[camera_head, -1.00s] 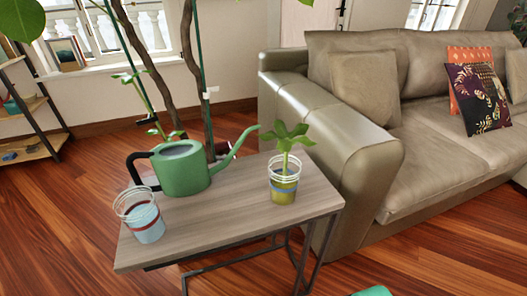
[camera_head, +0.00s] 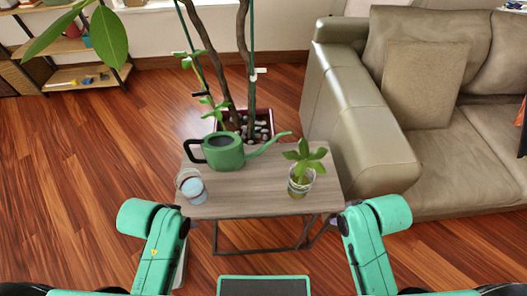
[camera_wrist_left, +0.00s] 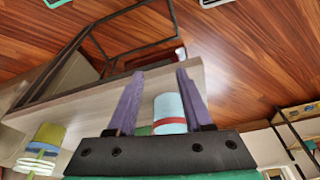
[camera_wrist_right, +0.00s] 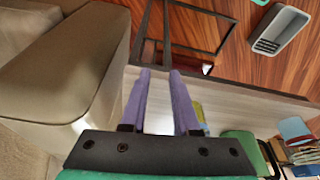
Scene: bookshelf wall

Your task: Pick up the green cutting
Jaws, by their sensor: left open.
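The green cutting (camera_head: 304,156) is a leafy sprig standing upright in a clear cup (camera_head: 300,186) at the right of the small table (camera_head: 245,203). In the left wrist view the cup with yellow-green contents (camera_wrist_left: 45,142) is at the left edge. In the right wrist view part of it (camera_wrist_right: 199,112) shows just beyond the right finger. My left gripper (camera_wrist_left: 160,74) is open and empty, facing the table edge, with the blue cup (camera_wrist_left: 169,110) visible beyond its fingers. My right gripper (camera_wrist_right: 160,73) has its fingers apart and empty, near the table. The head view mostly hides both grippers behind my forearms.
A green watering can (camera_head: 224,155) stands at the back of the table, its spout pointing right toward the cutting. The blue cup (camera_head: 195,190) is at the table's left. A sofa (camera_head: 370,130) stands close on the right. A potted tree (camera_head: 243,60) is behind. Floor is clear at left.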

